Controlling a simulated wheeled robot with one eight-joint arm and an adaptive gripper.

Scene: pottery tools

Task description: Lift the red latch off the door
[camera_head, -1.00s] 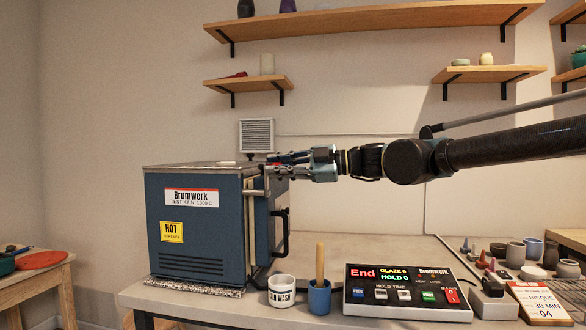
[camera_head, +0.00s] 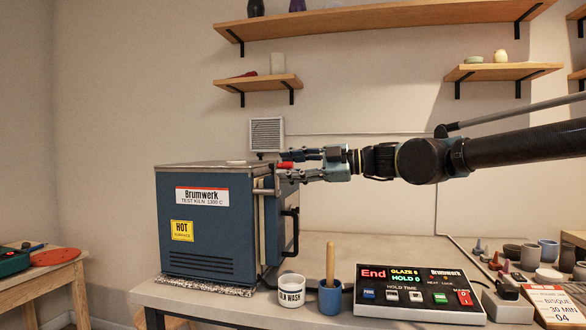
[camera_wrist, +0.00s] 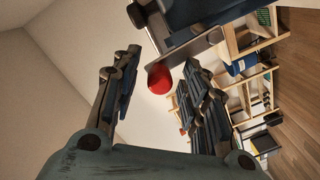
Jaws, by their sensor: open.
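The blue kiln (camera_head: 213,222) stands at the left end of the counter, with its door (camera_head: 283,225) and black handle on its right side. The red latch (camera_head: 285,165) shows at the top of the door edge, small and partly hidden by my fingers. My gripper (camera_head: 283,164) reaches in level from the right, at the latch. In the wrist view the red round end of the latch (camera_wrist: 160,79) sits between the open fingers (camera_wrist: 155,82), near the tips, beside the grey kiln edge. I cannot tell whether either finger touches it.
The control box (camera_head: 418,292) stands on the counter front. A white wash cup (camera_head: 291,291) and a blue cup (camera_head: 330,298) with a wooden-handled tool stand near the door's foot. Several small pots are at the right. Air around my arm is clear.

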